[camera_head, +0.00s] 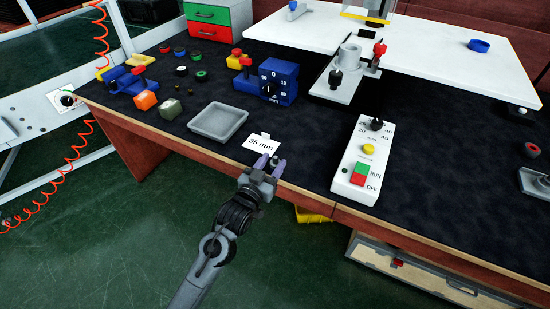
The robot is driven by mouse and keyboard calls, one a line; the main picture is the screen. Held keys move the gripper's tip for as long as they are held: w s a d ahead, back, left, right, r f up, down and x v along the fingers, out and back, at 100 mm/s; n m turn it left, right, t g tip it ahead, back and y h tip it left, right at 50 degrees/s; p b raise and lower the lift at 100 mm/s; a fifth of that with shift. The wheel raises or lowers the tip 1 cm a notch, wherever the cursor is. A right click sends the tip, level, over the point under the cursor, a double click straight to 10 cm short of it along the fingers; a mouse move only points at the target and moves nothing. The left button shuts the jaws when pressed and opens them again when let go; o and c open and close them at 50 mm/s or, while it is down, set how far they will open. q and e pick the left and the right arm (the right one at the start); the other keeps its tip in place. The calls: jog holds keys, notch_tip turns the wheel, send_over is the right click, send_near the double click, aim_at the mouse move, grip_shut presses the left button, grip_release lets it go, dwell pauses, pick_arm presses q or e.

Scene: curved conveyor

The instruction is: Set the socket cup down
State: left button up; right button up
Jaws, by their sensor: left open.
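My left gripper (270,167) is open, low over the front edge of the dark mat, just below a white card (262,144) marked "35 mm". A small dark piece (276,160), which looks like the socket cup, is at its purple fingertips. It seems to be at the mat, but I cannot tell whether the fingers touch it. The fingers partly hide it. My right gripper is not in view.
An empty grey tray (218,121) lies left of the card. A white control box (364,160) with RUN and OFF buttons stands to the right. A blue dial box (273,82) is behind.

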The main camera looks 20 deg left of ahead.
pick_arm(q)
jog(key=s+f+g+p, duration=0.1)
jog(key=s+f+g, duration=0.2)
jog(key=s, duration=0.6)
jog(key=s+a+f+g+p, duration=0.1)
jog(key=s+f+g, duration=0.3)
jog(key=s, duration=0.5)
jog(key=s+f+g+y+p, duration=0.1)
jog(key=s+f+g, duration=0.2)
jog(key=s, duration=0.6)
jog(key=shift+s+a+f+g, duration=0.2)
jog(key=shift+f+g, duration=0.1)
jog(key=shift+f, duration=0.3)
jog(key=o, duration=0.3)
jog(key=s+g, duration=0.1)
jog(key=s, duration=0.2)
jog(key=s+g, duration=0.1)
jog(key=s, duration=0.2)
jog(key=s+a+g, duration=0.1)
jog(key=s, duration=0.1)
jog(key=shift+s+f+m+g+y, duration=0.3)
jog(key=shift+s+m+g, duration=0.1)
jog(key=shift+o, duration=0.2)
jog(key=shift+d, duration=0.1)
